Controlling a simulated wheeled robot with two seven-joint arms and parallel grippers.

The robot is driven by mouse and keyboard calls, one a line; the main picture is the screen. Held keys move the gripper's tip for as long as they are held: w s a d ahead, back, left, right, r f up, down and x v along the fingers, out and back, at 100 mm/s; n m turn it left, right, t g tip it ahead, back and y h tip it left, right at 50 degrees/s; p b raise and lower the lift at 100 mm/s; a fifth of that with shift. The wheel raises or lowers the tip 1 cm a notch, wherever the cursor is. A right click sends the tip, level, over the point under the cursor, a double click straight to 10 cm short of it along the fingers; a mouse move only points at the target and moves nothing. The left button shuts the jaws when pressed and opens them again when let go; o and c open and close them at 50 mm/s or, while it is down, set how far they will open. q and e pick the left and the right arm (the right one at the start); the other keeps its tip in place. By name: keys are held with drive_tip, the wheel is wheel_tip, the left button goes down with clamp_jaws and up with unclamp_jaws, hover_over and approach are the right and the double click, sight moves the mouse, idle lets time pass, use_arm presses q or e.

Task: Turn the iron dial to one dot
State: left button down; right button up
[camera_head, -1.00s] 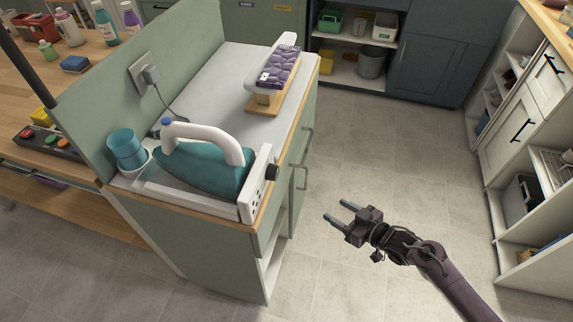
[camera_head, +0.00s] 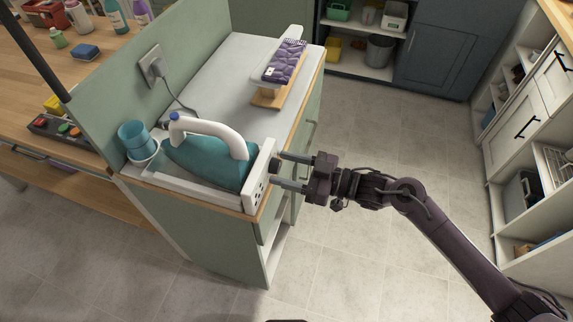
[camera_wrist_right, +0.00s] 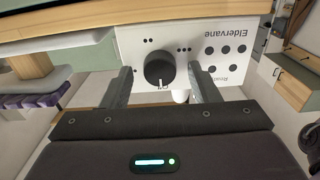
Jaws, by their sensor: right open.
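The teal iron (camera_head: 205,160) with a white handle rests on its stand on the grey-topped cabinet. The black iron dial (camera_wrist_right: 159,66) sits on a white control panel (camera_head: 259,178) at the stand's right end. In the wrist view, its white pointer mark faces down, at small lettering that looks like "Off". Small dot marks are printed above and to the right of the dial. My right gripper (camera_head: 278,168) is open, with its fingers on either side of the dial; a gap shows between each finger and the dial. My left gripper is not in view.
A teal cup (camera_head: 134,139) stands at the stand's left end. A plugged-in cord (camera_head: 183,106) runs behind the iron. A folded purple cloth (camera_head: 285,61) lies on a small board farther back. The floor (camera_head: 380,255) right of the cabinet is clear.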

drive_tip(key=shift+a, duration=0.15)
drive_tip(key=c, duration=1)
